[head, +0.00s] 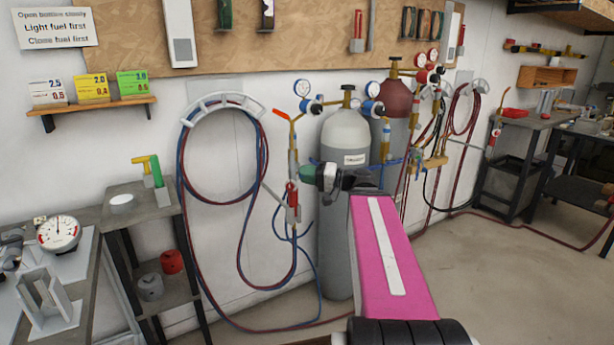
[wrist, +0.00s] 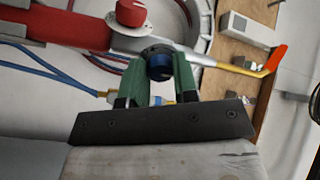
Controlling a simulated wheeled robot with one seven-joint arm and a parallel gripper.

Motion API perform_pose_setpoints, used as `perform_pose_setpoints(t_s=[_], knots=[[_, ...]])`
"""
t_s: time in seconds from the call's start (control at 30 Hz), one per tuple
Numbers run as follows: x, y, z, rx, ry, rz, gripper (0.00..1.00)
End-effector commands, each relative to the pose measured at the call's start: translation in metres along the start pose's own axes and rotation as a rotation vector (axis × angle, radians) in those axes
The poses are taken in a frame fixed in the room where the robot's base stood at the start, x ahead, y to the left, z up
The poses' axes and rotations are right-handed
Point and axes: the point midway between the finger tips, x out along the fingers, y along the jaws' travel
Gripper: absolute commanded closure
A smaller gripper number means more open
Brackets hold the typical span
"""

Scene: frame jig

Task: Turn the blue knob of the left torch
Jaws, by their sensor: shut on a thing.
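The left torch (head: 292,200) hangs at the wall, with a red body and a brass neck that ends in an orange tip (head: 281,114). In the wrist view its red body (wrist: 60,28) lies at the upper left, with a red knob (wrist: 130,13) on it. The dark blue knob (wrist: 159,64) sits between the green fingers of my gripper (wrist: 160,75). My gripper is shut on this knob, with a finger on each side. In the head view my gripper (head: 308,173) is beside the torch; the blue knob is hidden there.
A grey gas cylinder (head: 345,135) stands right behind my gripper, with a dark red cylinder (head: 396,100) beside it. Red and blue hoses hang from a white hose holder (head: 222,103) to the left. A small table (head: 140,205) stands at the left.

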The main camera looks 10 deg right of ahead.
Motion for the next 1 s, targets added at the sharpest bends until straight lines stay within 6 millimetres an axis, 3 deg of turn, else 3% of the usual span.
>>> perform_pose_setpoints(t_s=[0.57, 0.6, 0.63, 1.0], knots=[[0.0001, -0.0002, 0.0, 0.029, 0.002, -0.001, 0.96], [0.0001, -0.0002, 0.0, 0.029, 0.002, -0.001, 0.59], [0.0001, -0.0002, 0.0, 0.029, 0.002, -0.001, 0.5], [-0.0024, -0.0001, 0.0, 0.028, 0.002, 0.0, 0.47]])
